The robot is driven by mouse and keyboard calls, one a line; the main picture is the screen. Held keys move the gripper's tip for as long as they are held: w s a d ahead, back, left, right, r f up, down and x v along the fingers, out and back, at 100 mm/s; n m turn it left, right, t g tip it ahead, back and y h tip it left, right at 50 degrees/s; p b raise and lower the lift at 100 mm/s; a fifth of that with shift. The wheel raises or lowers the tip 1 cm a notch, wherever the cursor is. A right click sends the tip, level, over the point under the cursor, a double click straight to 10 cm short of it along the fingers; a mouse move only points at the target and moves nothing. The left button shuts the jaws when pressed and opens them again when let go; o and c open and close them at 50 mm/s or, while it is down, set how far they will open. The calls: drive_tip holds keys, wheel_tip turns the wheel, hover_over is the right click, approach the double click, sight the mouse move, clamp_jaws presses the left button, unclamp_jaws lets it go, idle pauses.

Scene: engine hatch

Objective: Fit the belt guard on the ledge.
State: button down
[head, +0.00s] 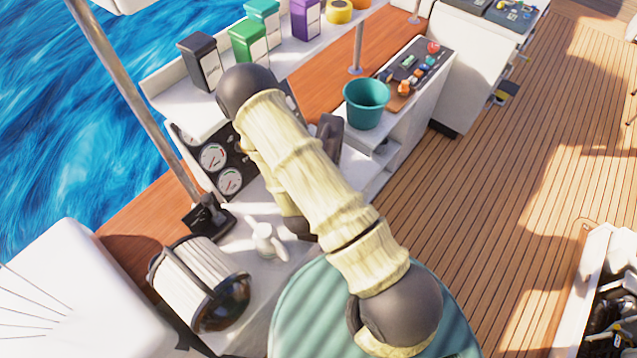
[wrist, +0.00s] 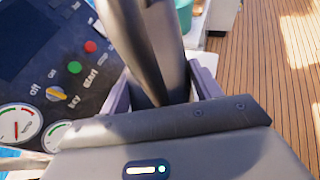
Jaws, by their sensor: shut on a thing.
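My gripper (wrist: 160,88) shows in the wrist view with its two grey fingers on either side of a smooth, dark grey piece (wrist: 165,42). It is shut on this piece, which reaches away from the fingers toward the top of the view. Its shape fits a belt guard, but its far end is cut off. In the head view my arm covers the gripper, and a dark piece (head: 330,134) shows just right of the arm, beside the white console. At the lower right, an open hatch (head: 570,325) with dark engine parts (head: 612,320) shows partly. I cannot make out the ledge.
A gauge panel (wrist: 55,65) is close on the left in the wrist view. A teal bucket (head: 367,105) stands on the white console near the arm. A winch-like drum (head: 195,280) and white handle (head: 265,240) lie lower left. The wooden deck (head: 500,160) is mostly clear.

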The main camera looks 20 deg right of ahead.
drive_tip(key=w+r, duration=0.1)
drive_tip(key=w+d+r+m+g+h+b, duration=0.1)
drive_tip(key=w, duration=0.1)
drive_tip(key=w+r+m+h+b, duration=0.1)
drive_tip(key=shift+w+d+r, duration=0.25)
drive_tip(key=shift+d, duration=0.1)
drive_tip(key=w+r+m+g+h+b, duration=0.1)
drive_tip(key=r, duration=0.1)
drive_tip(key=w+a+r+m+g+h+b, duration=0.1)
drive_tip(key=w+r, duration=0.1)
drive_tip(key=shift+w+m+b, duration=0.1)
drive_tip(key=shift+m+b, duration=0.3)
drive_tip(key=shift+w+a+r+g, duration=0.25)
drive_tip(key=shift+r+g, duration=0.2)
drive_tip(key=shift+g, duration=0.05)
drive_tip(key=shift+h, duration=0.3)
drive_tip(key=shift+f+p, duration=0.8)
drive_tip(key=shift+f, duration=2.15)
drive_tip(key=shift+f+p, duration=0.7)
drive_tip(key=shift+f, duration=1.5)
